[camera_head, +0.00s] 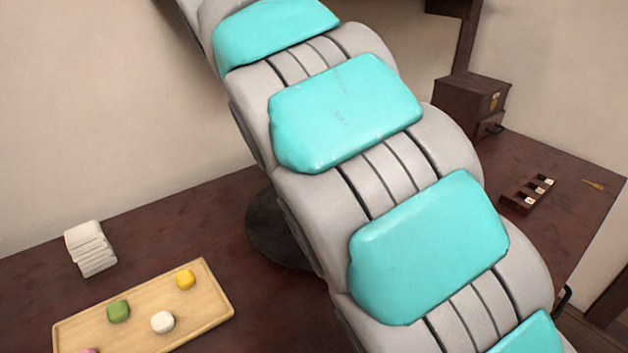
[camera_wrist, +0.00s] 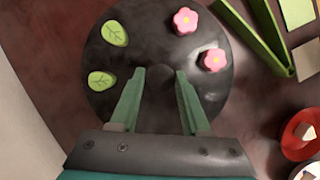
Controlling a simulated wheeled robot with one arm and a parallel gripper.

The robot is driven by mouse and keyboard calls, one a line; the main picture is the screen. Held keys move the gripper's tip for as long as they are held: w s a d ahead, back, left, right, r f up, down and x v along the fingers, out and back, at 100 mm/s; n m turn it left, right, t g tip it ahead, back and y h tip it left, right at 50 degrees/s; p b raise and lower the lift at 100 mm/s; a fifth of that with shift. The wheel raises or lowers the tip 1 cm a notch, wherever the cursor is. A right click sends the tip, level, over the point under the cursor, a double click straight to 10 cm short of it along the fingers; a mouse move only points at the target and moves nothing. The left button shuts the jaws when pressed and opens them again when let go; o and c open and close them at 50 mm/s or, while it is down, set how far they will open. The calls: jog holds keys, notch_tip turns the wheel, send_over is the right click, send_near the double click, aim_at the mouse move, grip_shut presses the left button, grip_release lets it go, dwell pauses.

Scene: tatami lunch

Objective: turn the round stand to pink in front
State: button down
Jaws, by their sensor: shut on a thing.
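The round stand (camera_wrist: 140,28) is a dark disc with a knob (camera_wrist: 158,88) at its middle in the wrist view. Two green leaf pieces (camera_wrist: 115,33) lie on its left side and two pink flower pieces (camera_wrist: 185,21) on its right side. My gripper (camera_wrist: 157,78) has its two green fingers on either side of the knob and is shut on it. In the head view only the left edge of the stand (camera_head: 268,232) shows; my arm hides the rest and my gripper.
A wooden tray (camera_head: 215,312) with several coloured sweets and a white folded stack (camera_head: 90,250) are at left in the head view. A dark box (camera_head: 470,100) and small rack (camera_head: 528,194) are at right. Green tongs (camera_wrist: 250,42) and a red dish (camera_wrist: 291,140) lie right of the stand.

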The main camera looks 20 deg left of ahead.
jog(key=shift+c, duration=1.8)
grip_release()
